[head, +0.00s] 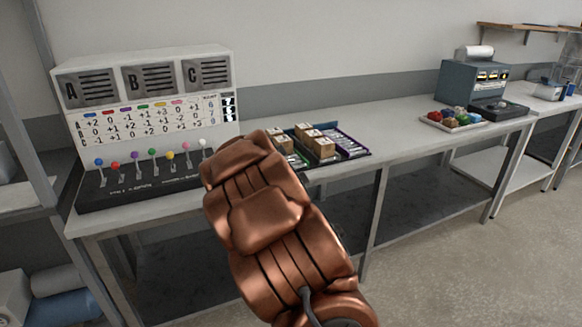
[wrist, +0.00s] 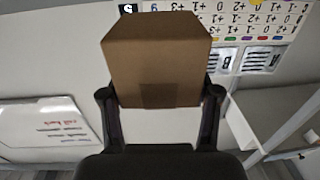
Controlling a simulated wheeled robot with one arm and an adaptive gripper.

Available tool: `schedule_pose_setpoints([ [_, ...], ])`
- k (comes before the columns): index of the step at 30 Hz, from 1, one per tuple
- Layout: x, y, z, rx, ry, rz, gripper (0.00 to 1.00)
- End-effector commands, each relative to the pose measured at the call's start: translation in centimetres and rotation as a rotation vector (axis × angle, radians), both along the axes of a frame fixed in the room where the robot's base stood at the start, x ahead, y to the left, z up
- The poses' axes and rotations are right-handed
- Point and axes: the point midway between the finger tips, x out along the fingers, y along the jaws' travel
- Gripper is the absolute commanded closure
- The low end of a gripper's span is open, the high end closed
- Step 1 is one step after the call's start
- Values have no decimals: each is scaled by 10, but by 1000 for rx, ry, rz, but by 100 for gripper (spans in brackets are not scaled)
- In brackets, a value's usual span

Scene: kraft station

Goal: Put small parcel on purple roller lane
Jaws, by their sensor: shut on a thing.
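A small brown cardboard parcel (wrist: 155,55) is between the two black fingers of my gripper (wrist: 160,95) in the wrist view. The gripper is shut on its sides. My copper arm hides the gripper and this parcel in the head view. The purple roller lane (head: 350,146) is on the table just right of my arm, in a dark-framed unit. Its right part shows bare rollers. Small brown boxes (head: 323,148) sit at the left of the purple lane and on the lanes beside it, partly hidden by my arm.
A panel with A, B, C plates, a number chart and several coloured levers (head: 152,154) stands at the table's left. A tray of coloured balls (head: 453,121) and a teal machine (head: 470,80) are at the right. The tabletop (head: 400,126) between lanes and tray is clear.

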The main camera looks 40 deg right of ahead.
Motion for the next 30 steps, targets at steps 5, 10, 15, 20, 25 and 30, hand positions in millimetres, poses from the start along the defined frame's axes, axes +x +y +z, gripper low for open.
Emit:
schedule_pose_setpoints([
  [5, -31, -56, -14, 4, -4, -58, 79],
  [10, -53, -87, -21, 6, -4, -90, 79],
  [15, -63, -100, -23, 7, -4, -103, 79],
  [20, -64, -102, -23, 7, -4, -105, 79],
  [25, -64, -102, -23, 7, -5, -105, 79],
  [30, -59, -111, -22, 5, -6, -105, 79],
])
